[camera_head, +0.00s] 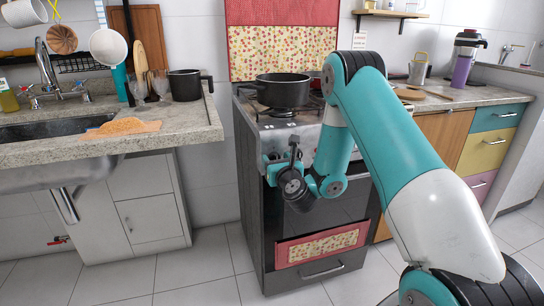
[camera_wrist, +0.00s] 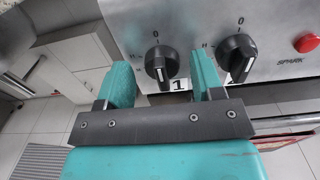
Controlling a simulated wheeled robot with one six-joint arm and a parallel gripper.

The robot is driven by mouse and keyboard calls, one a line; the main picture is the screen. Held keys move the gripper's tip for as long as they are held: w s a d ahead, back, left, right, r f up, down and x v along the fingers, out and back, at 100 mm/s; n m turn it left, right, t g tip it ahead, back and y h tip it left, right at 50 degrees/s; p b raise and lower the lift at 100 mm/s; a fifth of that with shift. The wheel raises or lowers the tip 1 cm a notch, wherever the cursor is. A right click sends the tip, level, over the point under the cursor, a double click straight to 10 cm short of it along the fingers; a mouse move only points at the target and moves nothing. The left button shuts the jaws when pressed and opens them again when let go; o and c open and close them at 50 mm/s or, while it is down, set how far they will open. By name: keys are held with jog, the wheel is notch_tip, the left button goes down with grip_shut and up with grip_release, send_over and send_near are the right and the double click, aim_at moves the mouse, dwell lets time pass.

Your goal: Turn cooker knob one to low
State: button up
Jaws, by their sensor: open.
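Knob one (camera_wrist: 161,64) is a black round knob on the cooker's metal front panel (camera_wrist: 190,20), beside a small label with a 1. A 0 is printed above it, and its white line points down toward the bottom of the picture. My gripper (camera_wrist: 159,66) is open, its two teal fingers on either side of knob one in the wrist view. I cannot tell whether they touch it.
A second black knob (camera_wrist: 237,56) sits just right of my right finger, with a red spark button (camera_wrist: 306,43) beyond it. A dark pot (camera_head: 282,91) stands on the cooker top. A stone sink counter (camera_head: 190,125) is at left, with free floor in front.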

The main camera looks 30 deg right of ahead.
jog(key=shift+d, duration=0.1)
jog(key=c, duration=0.9)
jog(key=shift+n, duration=0.4)
jog(key=shift+f+n+p, duration=0.2)
jog(key=shift+n+p, duration=1.9)
jog(key=shift+n, duration=5.05)
jog(key=shift+f+n+p, duration=0.2)
jog(key=shift+n+p, duration=1.85)
jog(key=shift+n, duration=5.4)
